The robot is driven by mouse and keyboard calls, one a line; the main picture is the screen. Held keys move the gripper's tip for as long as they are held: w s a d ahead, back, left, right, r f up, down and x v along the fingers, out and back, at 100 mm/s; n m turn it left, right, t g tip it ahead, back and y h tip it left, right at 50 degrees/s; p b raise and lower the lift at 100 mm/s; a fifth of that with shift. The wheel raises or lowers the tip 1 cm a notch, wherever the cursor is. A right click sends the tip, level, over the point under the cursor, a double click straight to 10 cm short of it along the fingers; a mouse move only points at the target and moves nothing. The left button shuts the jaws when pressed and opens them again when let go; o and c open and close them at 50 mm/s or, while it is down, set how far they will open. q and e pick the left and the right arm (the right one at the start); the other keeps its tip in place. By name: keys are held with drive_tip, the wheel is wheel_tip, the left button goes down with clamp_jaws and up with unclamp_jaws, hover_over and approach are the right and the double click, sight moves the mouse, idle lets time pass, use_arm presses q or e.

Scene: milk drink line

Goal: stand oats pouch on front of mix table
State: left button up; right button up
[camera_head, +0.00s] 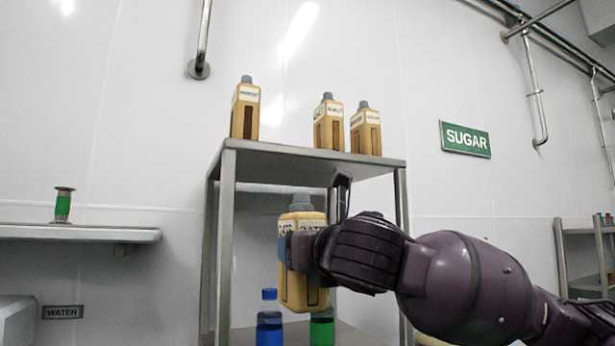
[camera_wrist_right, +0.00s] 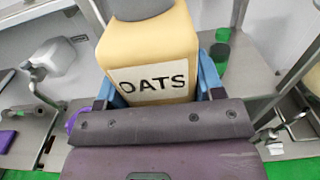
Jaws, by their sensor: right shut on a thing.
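The oats pouch (camera_head: 300,293) is a yellow container with a grey cap and a white label reading OATS. My right gripper (camera_head: 297,246) is shut on its sides and holds it upright in front of the metal shelf in the head view. In the right wrist view, the pouch (camera_wrist_right: 150,45) sits between the two blue fingers of the gripper (camera_wrist_right: 157,88), label towards the camera. Its lower part is hidden there. I cannot make out which surface is the mix table. My left gripper is not in view.
A metal shelf (camera_head: 290,152) carries several similar yellow containers on top. A blue bottle (camera_head: 269,322) and a green bottle (camera_head: 321,328) stand low behind the held pouch. A wall ledge (camera_head: 85,233) at left holds a green cylinder (camera_head: 63,206). A SUGAR sign (camera_head: 465,139) hangs at right.

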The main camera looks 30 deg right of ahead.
drive_tip(key=s+a+f, duration=0.2)
drive_tip(key=f, duration=1.2)
drive_tip(key=s+a+f+y, duration=0.1)
drive_tip(key=s+a+f, duration=0.1)
drive_tip(key=f, duration=1.2)
drive_tip(key=s+a+f+y, duration=0.1)
drive_tip(key=s+a+f, duration=0.1)
drive_tip(key=f, duration=1.2)
drive_tip(key=shift+a+n, duration=0.4)
drive_tip(key=shift+a, duration=0.2)
